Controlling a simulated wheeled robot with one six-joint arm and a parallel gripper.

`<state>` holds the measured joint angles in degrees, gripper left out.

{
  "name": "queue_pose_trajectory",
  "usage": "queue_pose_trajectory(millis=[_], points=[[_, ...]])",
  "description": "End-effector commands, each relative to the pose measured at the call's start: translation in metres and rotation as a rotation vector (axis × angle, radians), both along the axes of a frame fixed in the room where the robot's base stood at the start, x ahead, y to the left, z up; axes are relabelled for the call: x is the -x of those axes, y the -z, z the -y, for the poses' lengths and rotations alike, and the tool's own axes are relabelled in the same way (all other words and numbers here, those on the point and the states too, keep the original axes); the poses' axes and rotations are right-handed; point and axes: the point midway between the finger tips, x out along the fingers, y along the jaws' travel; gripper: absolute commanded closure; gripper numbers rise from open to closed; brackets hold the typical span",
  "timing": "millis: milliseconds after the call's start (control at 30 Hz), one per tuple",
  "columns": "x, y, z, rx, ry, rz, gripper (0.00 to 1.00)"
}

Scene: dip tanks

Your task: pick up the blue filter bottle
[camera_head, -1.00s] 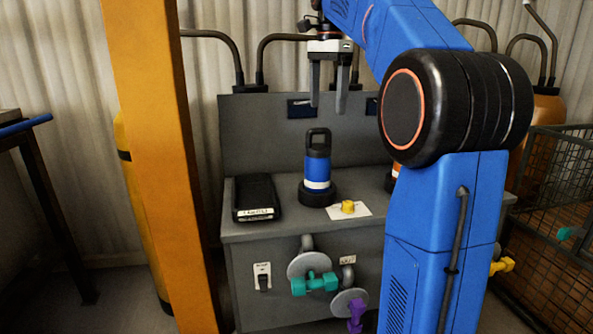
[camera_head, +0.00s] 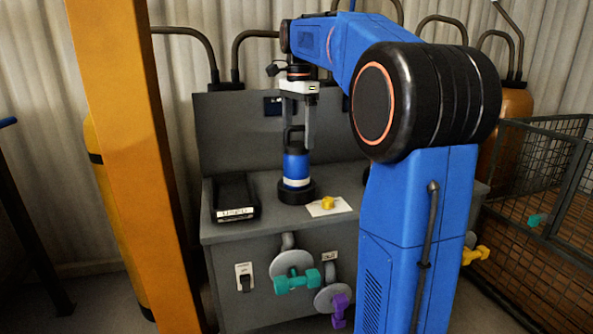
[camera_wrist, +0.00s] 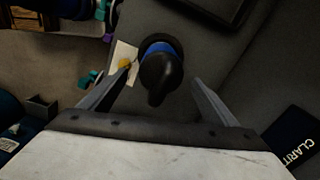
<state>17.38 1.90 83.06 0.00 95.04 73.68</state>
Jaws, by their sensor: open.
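The blue filter bottle (camera_head: 296,168) stands upright on the grey bench, with a dark base, a white band and a black loop handle on top. My gripper (camera_head: 297,140) is open above it, pointing down, with its fingertips near handle height. In the wrist view the black handle (camera_wrist: 160,75) shows between the two spread fingers (camera_wrist: 163,76), beyond their tips or level with them; I cannot tell which. No contact shows.
A black box (camera_head: 234,198) lies on the bench (camera_head: 222,236) left of the bottle. A yellow knob (camera_head: 328,203) on a white plate is just right of it. The bench's back panel (camera_head: 225,130) rises behind. A wire cage (camera_head: 535,190) stands at right.

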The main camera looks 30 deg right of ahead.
Motion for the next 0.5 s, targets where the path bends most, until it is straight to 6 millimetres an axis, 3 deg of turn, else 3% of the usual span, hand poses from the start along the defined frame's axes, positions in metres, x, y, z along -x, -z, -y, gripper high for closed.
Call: queue_pose_trajectory(millis=[233, 500], points=[[0.0, 0.015, -0.001, 0.0, 0.0, -0.001, 0.18], [-0.001, 0.05, -0.003, 0.0, 0.0, -0.001, 0.18]])
